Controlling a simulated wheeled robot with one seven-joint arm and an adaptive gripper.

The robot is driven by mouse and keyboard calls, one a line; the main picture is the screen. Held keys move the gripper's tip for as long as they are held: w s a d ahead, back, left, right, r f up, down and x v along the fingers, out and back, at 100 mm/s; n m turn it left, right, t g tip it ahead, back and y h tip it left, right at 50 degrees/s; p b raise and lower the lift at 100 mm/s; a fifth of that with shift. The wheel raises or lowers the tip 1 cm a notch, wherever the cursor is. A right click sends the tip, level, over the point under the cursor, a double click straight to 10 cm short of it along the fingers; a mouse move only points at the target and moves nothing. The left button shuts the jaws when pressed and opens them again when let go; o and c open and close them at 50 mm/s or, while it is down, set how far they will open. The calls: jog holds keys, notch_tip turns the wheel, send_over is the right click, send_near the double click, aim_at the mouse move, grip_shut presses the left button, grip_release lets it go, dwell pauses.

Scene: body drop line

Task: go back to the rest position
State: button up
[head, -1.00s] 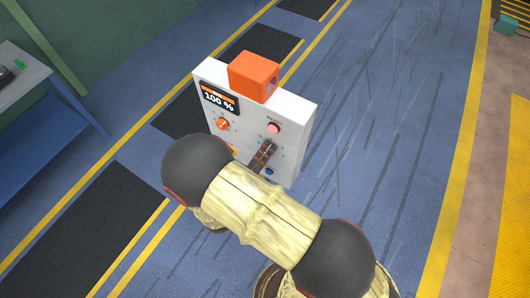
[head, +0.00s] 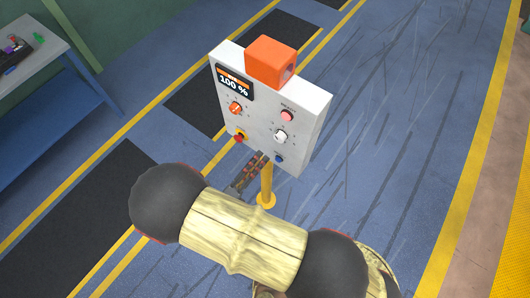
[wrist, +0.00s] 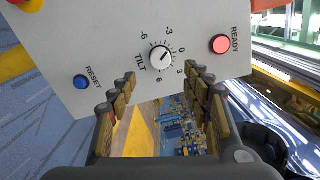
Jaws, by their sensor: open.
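My gripper (wrist: 160,95) is open and empty in the wrist view, its padded fingers spread below the white tilt knob (wrist: 161,58) of the control panel (wrist: 110,50). The knob's pointer is turned up and right, between the 0 and the -3 marks or near 0. In the head view the gripper (head: 255,168) shows at the panel's lower edge, partly hidden behind my own arm. The panel (head: 302,110) stands on a yellow post (head: 267,188), with an orange box (head: 270,60) on top and a display reading 100 %.
The panel also bears a red ready button (head: 287,116), a blue reset button (head: 279,158), an orange knob (head: 235,107) and a red stop button (head: 240,137). A blue-legged table (head: 40,60) stands at the left. Blue floor lies open to the right.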

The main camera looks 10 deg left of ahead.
jog(key=shift+s+a, duration=0.25)
jog(key=shift+s, duration=0.3)
